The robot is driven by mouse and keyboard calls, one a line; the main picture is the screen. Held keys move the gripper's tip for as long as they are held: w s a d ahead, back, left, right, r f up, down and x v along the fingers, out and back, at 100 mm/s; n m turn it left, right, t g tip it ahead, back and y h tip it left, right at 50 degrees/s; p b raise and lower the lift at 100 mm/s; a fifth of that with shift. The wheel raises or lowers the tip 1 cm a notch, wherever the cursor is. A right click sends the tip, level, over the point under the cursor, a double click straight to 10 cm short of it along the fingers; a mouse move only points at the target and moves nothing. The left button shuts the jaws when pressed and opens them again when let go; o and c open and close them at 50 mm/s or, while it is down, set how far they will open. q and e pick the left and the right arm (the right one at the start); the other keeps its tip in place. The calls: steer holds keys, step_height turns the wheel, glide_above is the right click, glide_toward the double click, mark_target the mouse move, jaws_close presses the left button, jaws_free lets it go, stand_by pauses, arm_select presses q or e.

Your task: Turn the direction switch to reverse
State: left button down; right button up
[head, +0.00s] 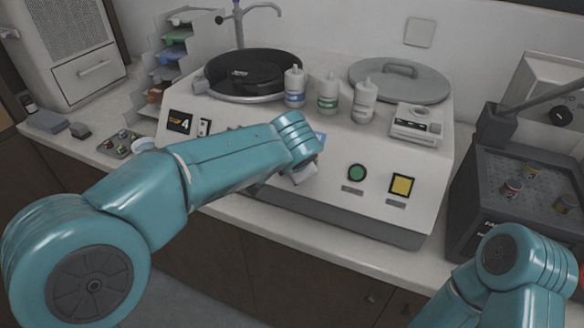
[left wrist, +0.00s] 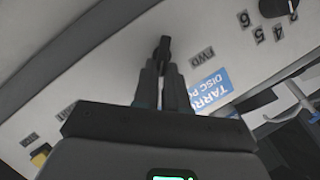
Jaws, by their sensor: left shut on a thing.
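The direction switch (left wrist: 163,47) is a small dark lever on the pale panel, at the top middle of the left wrist view. My left gripper (left wrist: 163,72) is shut on it, with one dark finger on each side. An "FWD" label (left wrist: 202,58) is on the panel to the right of the switch. The fingers hide part of the switch, so its exact setting is hard to tell. In the head view, my left forearm hides the switch and the fingers. My right gripper is out of both views; only the right arm shows at the lower right.
The pale machine (head: 424,172) has a green button (head: 357,173) and a yellow button (head: 401,185) right of my left arm. Several bottles, including a white one (head: 364,101), stand on top. A dark machine (head: 463,190) stands at the right.

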arm_select(q)
steer(key=shift+m, duration=0.4)
steer(key=c, duration=1.2)
jaws_free()
steer(key=shift+s, duration=0.1)
steer(key=v, duration=1.6)
steer(key=shift+s+d, duration=0.15)
steer(key=shift+s, duration=0.1)
